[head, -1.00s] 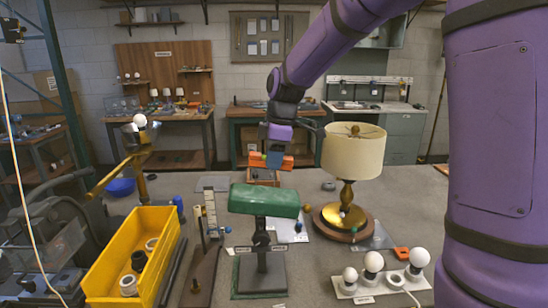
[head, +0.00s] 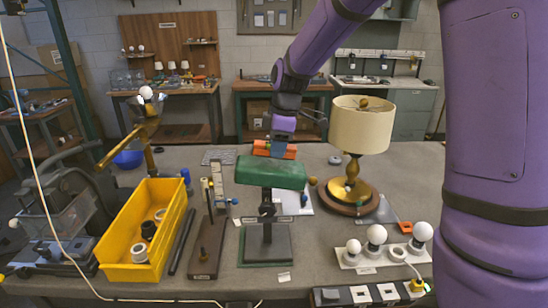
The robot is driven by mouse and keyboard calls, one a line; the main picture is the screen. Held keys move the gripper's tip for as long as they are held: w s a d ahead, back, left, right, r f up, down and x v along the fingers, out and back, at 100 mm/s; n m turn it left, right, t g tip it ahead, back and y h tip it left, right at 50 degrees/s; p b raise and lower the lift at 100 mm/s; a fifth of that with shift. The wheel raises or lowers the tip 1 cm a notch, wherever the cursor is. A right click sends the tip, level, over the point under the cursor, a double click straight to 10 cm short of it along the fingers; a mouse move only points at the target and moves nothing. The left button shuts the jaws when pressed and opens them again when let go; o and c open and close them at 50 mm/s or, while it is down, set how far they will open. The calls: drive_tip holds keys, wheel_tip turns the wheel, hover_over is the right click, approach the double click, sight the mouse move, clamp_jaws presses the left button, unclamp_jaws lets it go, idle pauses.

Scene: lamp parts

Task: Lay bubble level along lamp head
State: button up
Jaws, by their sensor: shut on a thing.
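The green lamp head (head: 271,173) sits level on a short dark stand with a square base, in the middle of the table in the head view. My gripper (head: 278,149) is above and behind it, pointing down. It is shut on an orange bubble level (head: 291,152), which lies roughly crosswise in the picture, along the lamp head's length. The level's lower edge meets the top rear edge of the lamp head in the picture. I cannot tell whether they touch. The fingers cover the level's middle.
A brass lamp with a cream shade (head: 361,125) stands close on the right. A yellow bin (head: 113,264) and an upright post gauge (head: 219,184) are on the left. White bulbs on a strip (head: 373,258) stand at front right.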

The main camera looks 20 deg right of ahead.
drive_tip(key=shift+w+a+f, duration=0.1)
drive_tip(key=shift+a+f, duration=0.1)
drive_tip(key=shift+f, duration=1.15)
idle(2.4)
idle(0.3)
drive_tip(key=o, duration=1)
